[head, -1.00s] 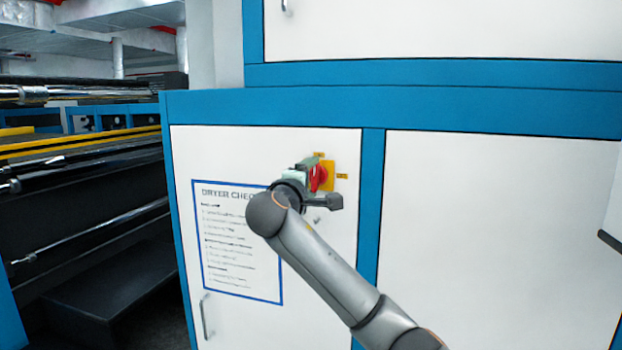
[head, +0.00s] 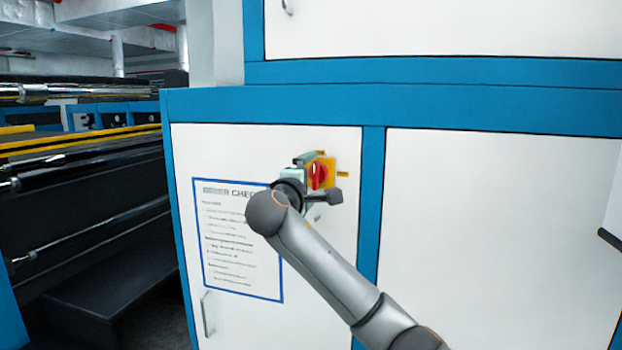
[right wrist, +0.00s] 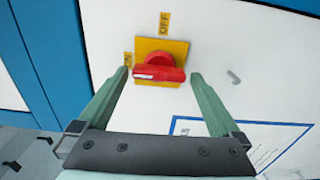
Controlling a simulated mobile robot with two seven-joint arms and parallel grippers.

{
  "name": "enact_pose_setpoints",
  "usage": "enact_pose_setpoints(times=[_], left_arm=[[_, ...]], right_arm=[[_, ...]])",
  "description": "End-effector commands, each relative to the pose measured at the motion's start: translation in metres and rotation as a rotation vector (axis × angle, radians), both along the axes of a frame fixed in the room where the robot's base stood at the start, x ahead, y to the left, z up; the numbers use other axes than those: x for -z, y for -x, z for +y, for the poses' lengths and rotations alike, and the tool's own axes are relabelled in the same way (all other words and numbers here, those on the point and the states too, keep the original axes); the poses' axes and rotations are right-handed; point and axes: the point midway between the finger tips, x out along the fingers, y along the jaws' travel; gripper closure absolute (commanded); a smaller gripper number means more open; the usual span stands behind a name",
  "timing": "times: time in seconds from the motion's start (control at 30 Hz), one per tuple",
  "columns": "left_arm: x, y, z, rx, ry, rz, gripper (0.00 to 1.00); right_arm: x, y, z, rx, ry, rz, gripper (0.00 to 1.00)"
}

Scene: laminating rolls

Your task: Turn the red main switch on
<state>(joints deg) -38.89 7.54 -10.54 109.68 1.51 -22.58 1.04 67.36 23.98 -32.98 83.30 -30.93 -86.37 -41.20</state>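The red main switch (head: 318,175) sits on a yellow plate (head: 329,167) on the white cabinet door. In the right wrist view the red switch (right wrist: 158,70) has its bar lying across the picture, and the white mark on it is at the left end, towards a small yellow label (right wrist: 127,60) partly hidden by a fingertip. The "OFF" label (right wrist: 164,22) is above the plate. My right gripper (right wrist: 161,78) is open, with one green finger on each side of the switch and a gap to the bar. My left gripper is not in view.
A blue-framed checklist sheet (head: 240,245) hangs on the door left of and below the switch. A door handle (head: 207,314) is near the door's bottom. Rollers and dark machinery (head: 95,220) stand at the left. The right cabinet panel (head: 480,240) is bare.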

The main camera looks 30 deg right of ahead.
Motion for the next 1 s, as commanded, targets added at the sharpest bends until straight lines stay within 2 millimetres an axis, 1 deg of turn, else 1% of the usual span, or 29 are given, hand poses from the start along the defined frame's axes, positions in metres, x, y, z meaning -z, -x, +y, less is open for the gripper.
enact_pose_setpoints(times=[0.17,0.27,0.37,0.7,0.83,1.0], left_arm=[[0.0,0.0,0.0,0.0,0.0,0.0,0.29],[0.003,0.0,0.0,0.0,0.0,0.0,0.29],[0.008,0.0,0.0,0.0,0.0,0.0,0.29],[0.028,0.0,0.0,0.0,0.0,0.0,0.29],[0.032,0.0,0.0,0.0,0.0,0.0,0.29],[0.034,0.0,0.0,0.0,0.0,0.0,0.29]], right_arm=[[-0.001,0.0,0.0,0.0,0.0,-0.003,0.0],[0.0,0.004,0.005,-0.002,0.0,-0.004,0.0],[0.001,0.012,0.015,-0.004,-0.001,-0.006,0.0],[0.001,0.059,0.071,-0.005,0.0,-0.005,0.0],[0.001,0.072,0.085,-0.003,0.0,-0.004,0.0],[0.0,0.081,0.095,-0.001,0.0,-0.003,0.0]])
